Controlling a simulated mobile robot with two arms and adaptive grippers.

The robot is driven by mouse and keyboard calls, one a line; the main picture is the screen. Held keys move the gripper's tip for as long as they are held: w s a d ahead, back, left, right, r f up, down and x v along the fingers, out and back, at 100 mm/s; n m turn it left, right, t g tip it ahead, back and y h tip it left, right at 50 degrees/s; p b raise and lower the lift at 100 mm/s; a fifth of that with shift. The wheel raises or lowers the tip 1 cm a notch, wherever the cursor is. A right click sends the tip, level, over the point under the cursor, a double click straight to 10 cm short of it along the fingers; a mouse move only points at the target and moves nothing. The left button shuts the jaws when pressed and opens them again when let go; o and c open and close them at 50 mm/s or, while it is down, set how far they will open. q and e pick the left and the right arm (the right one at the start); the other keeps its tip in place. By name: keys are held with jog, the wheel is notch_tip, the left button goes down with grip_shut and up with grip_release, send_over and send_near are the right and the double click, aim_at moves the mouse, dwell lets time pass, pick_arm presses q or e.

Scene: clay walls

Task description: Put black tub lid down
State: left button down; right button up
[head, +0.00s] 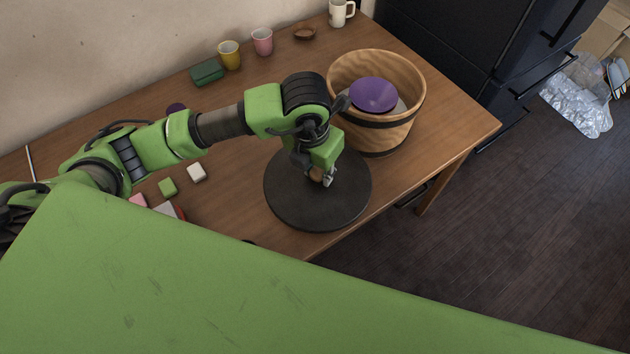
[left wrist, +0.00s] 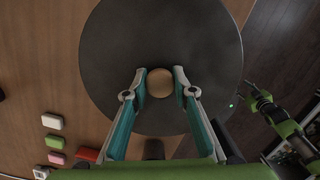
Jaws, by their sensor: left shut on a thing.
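The black tub lid (head: 290,205) is a flat dark disc with a round wooden knob (left wrist: 160,83). My left gripper (head: 325,180) is over its middle, with its fingers on either side of the knob in the left wrist view (left wrist: 160,80), shut on it. The lid looks level, over the table near its front edge. I cannot tell whether it touches the table. The wooden tub (head: 398,133) with dark bands stands uncovered just behind and right of it.
On the wooden table (head: 235,165), small blocks, including a green one (head: 168,187) and a white one (head: 197,172), lie left of the lid. Bare tabletop lies between.

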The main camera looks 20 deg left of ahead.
aim_at(315, 177)
pick_arm(q)
jog(key=shift+w+a+f+b, duration=0.25)
jog(key=shift+w+f, duration=0.1)
jog(key=shift+f, duration=0.1)
jog(key=shift+w+a+f+b, duration=0.2)
jog(key=shift+w+f, duration=0.1)
jog(key=shift+f, duration=0.15)
jog(key=f+b, duration=0.1)
jog(key=f, duration=0.1)
jog(key=f+b, duration=0.1)
jog(key=shift+w+a+f, duration=0.15)
jog(key=shift+w+f, duration=0.05)
jog(key=shift+f, duration=0.15)
jog(key=shift+r, duration=0.1)
jog(key=shift+f, duration=0.2)
jog(key=c, duration=1.7)
grip_release()
jog(key=shift+r, duration=0.15)
